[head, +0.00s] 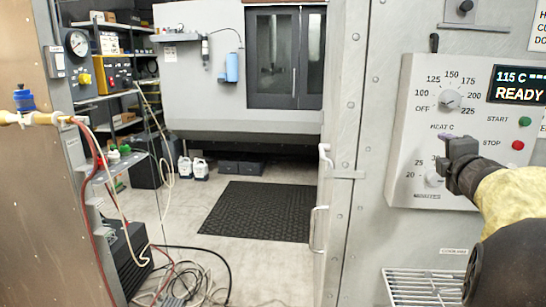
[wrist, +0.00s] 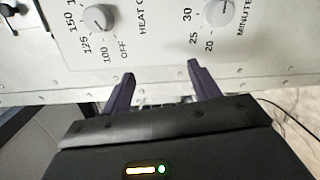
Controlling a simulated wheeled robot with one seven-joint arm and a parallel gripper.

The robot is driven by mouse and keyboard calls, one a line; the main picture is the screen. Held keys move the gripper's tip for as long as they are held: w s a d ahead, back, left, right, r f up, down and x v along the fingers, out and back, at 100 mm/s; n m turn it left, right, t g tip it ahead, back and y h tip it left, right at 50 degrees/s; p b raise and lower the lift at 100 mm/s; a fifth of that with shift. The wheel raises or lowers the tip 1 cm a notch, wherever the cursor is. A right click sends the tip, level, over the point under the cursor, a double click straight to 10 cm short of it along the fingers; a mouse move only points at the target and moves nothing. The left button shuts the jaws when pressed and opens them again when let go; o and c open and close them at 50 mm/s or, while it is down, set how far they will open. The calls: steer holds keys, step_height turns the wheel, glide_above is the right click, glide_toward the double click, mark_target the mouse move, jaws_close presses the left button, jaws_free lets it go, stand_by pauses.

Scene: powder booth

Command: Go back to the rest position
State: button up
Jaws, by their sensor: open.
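My gripper (head: 452,150) is at the right of the head view, in front of the control panel (head: 408,165). In the wrist view, the two fingers of my gripper (wrist: 160,85) stand apart with nothing between them. The heat knob (head: 449,99) is above my gripper and also shows in the wrist view (wrist: 97,18). The minutes knob (head: 433,180) is just below and left of my gripper and shows in the wrist view (wrist: 220,12). I cannot tell if a finger touches the panel. The display (head: 520,84) reads 115 C and READY.
A green start button (head: 525,122) and a red stop button (head: 517,145) are on the panel. A wire rack (head: 420,285) sits below it. At left are a gauge (head: 77,42) and hoses (head: 115,200). A black mat (head: 258,210) lies on open floor.

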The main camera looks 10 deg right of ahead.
steer(key=s+a+f+m+g+y, duration=0.1)
steer(key=a+f+m+g, duration=0.3)
steer(key=a+f, duration=0.55)
steer(key=s+a+f+m+g+y, duration=0.1)
steer(key=a+f+m+g, duration=0.1)
steer(key=a+f+m, duration=0.75)
steer(key=s+a+f+m+g+y, duration=0.1)
steer(key=s+a+f+g+y, duration=0.1)
steer(key=s+a+f+g, duration=0.4)
steer(key=s+a+f+m+g+y, duration=0.15)
steer(key=s+a+f, duration=0.35)
steer(key=s+f, duration=0.55)
step_height(320, 180, up, 16)
steer(key=p, duration=1.6)
steer(key=shift+a+f+m, duration=0.2)
steer(key=shift+m, duration=0.1)
